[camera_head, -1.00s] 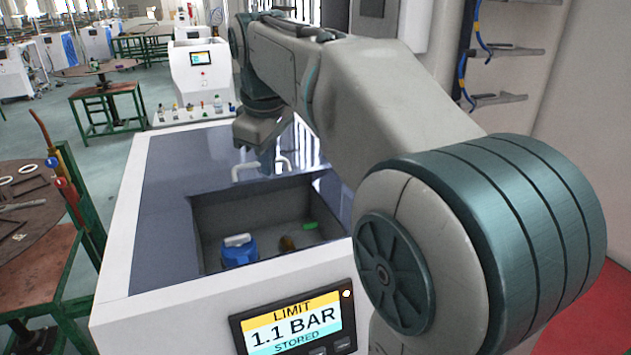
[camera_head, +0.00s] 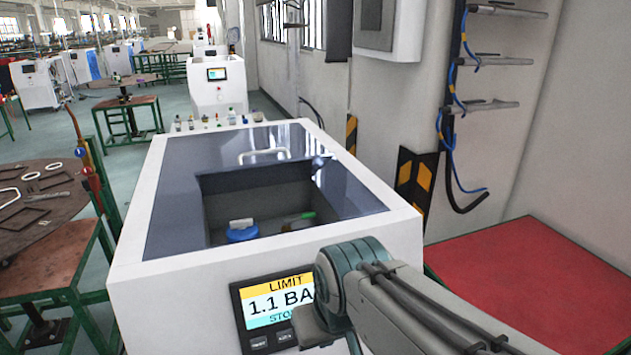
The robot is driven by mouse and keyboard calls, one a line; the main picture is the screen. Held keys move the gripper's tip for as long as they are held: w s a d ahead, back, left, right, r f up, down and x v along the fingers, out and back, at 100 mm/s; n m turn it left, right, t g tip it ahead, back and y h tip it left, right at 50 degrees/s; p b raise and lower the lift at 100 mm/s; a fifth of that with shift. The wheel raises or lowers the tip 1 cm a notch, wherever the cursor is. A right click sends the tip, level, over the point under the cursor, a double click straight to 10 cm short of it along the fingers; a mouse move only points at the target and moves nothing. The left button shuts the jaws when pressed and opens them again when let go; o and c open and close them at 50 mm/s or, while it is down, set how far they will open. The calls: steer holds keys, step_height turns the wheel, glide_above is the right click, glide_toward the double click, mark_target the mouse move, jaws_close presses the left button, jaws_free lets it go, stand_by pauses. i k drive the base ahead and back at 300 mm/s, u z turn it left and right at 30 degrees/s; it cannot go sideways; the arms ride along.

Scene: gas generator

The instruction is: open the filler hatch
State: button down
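The white generator cabinet (camera_head: 180,290) stands in front of me with a dark glossy top panel (camera_head: 180,190). A pale bar handle (camera_head: 264,156) sits on the panel behind a rectangular opening. Inside this recess (camera_head: 250,190) I see a blue round cap (camera_head: 242,233) with a pale grip and a small green-ended part (camera_head: 303,217). I cannot tell which part is the filler hatch. My arm's end, likely my gripper (camera_head: 312,325), is low in front of the cabinet, overlapping the display. It is apart from the handle; its fingers do not show clearly.
A display (camera_head: 280,305) reading "LIMIT 1.1 BA" is on the cabinet front, partly covered by my arm. A red-topped table (camera_head: 530,280) is at right, a round brown table (camera_head: 40,205) at left. The wall with pipe racks is close on the right.

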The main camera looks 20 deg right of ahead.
mark_target(242, 176)
steer(key=z, duration=1.05)
steer(key=k, duration=0.75)
steer(key=u, duration=0.7)
steer(key=i, duration=0.95)
